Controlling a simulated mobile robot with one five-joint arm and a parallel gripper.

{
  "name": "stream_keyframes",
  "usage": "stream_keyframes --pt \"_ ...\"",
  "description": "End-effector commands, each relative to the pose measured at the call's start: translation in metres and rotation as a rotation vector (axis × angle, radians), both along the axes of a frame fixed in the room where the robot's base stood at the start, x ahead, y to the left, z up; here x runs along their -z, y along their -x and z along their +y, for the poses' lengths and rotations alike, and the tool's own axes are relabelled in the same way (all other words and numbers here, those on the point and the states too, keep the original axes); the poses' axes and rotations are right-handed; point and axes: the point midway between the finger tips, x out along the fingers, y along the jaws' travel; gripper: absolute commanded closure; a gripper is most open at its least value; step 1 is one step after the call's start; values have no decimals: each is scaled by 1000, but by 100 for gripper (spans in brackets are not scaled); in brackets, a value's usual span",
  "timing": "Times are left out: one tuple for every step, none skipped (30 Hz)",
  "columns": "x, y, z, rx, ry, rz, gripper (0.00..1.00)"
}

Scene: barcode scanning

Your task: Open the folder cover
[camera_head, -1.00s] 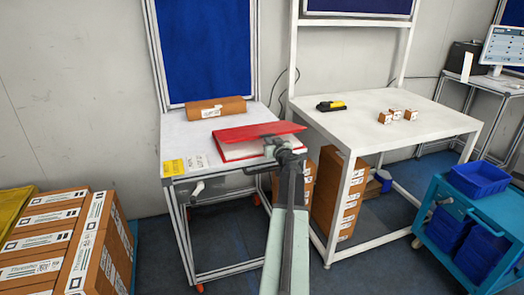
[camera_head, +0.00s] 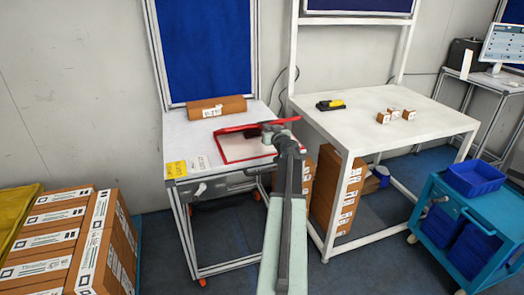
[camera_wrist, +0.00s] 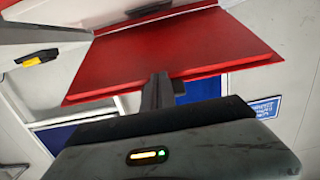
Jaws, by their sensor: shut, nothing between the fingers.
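The red folder (camera_head: 228,158) lies on the small white table, its cover (camera_head: 238,128) raised and seen almost edge-on. White pages (camera_head: 247,147) show beneath the cover. My gripper (camera_head: 270,129) is at the cover's right end, with its fingers shut and holding nothing. In the wrist view the cover (camera_wrist: 170,52) is a broad red panel, and my shut fingers (camera_wrist: 160,84) reach to its near edge. They seem to touch or press against it, but the exact contact is hard to tell.
A brown package (camera_head: 217,107) lies behind the folder. A yellow label (camera_head: 176,169) is at the table's front left corner. The white bench (camera_head: 425,122) at right holds a yellow and black scanner (camera_head: 331,105) and small boxes (camera_head: 396,115). Stacked cartons (camera_head: 75,240) stand at left.

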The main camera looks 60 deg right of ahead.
Motion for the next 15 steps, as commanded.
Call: stream_keyframes --pt "1 0 0 0 0 0 100" --pt "1 0 0 0 0 0 100" --pt "1 0 0 0 0 0 100" --pt "1 0 0 0 0 0 100" --pt "1 0 0 0 0 0 100" --pt "0 0 0 0 0 0 100" --pt "-1 0 -1 0 0 0 100" --pt "-2 -1 -1 0 0 0 100" --pt "-4 -2 -2 0 0 0 100" --pt "-7 -3 -2 0 0 0 100" --pt "-9 -4 -3 0 0 0 100" --pt "-13 -5 -4 0 0 0 100" --pt "-15 -6 -5 1 0 0 100" --pt "-18 -7 -6 1 0 0 100" --pt "-21 -9 -8 1 0 0 100"
